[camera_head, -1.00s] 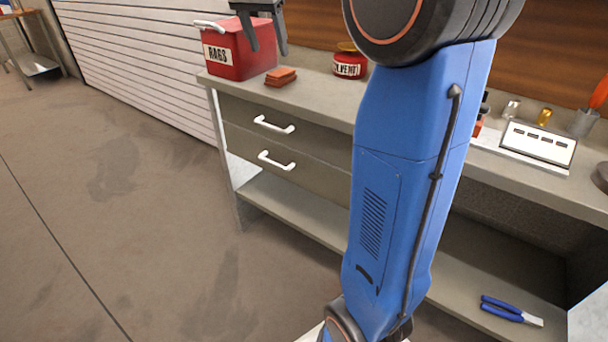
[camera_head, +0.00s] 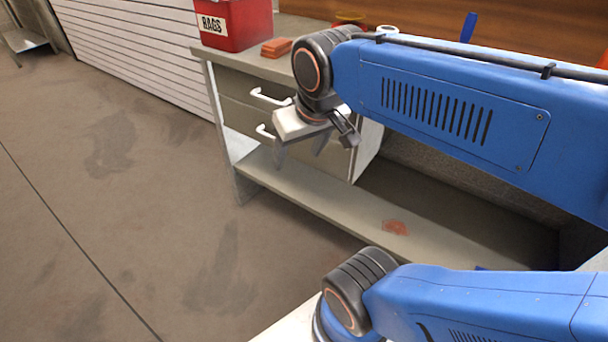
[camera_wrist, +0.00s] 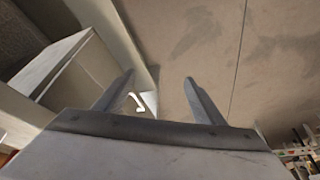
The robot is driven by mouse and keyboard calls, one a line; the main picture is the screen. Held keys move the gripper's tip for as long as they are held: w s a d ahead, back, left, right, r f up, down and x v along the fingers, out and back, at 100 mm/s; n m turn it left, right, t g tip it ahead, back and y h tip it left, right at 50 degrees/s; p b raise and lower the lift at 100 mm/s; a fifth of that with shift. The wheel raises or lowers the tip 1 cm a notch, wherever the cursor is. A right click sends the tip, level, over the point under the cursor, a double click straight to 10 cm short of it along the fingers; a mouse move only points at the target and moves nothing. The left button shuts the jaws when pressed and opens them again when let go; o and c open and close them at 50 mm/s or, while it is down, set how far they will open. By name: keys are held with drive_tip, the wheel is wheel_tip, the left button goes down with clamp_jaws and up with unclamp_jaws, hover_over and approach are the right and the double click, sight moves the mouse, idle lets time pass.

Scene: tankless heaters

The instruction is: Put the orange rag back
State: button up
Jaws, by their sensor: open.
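The orange rag (camera_head: 276,47), a small folded stack, lies on the workbench top near its left end. The red bin labelled RAGS (camera_head: 250,22) stands just left of it and behind; its top is cut off by the picture edge. My gripper (camera_head: 300,158) is open and empty, pointing down in front of the bench drawers, below and to the right of the rag. In the wrist view my gripper (camera_wrist: 158,80) shows two spread fingers with nothing between them. Neither the rag nor the bin can be made out there.
The workbench (camera_head: 215,62) has two drawers with white handles (camera_head: 270,97) beside my gripper. A lower shelf (camera_head: 320,203) bears a reddish patch (camera_head: 396,227). My arm hides much of the bench top. Open floor (camera_head: 110,220) lies to the left.

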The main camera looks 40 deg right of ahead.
drive_tip(key=shift+n, duration=0.6)
drive_tip(key=s+f, duration=0.1)
drive_tip(key=f, duration=0.1)
drive_tip(key=s+f, duration=0.2)
drive_tip(key=shift+s+a, duration=0.1)
drive_tip(key=shift+a, duration=0.3)
drive_tip(key=shift+r, duration=0.1)
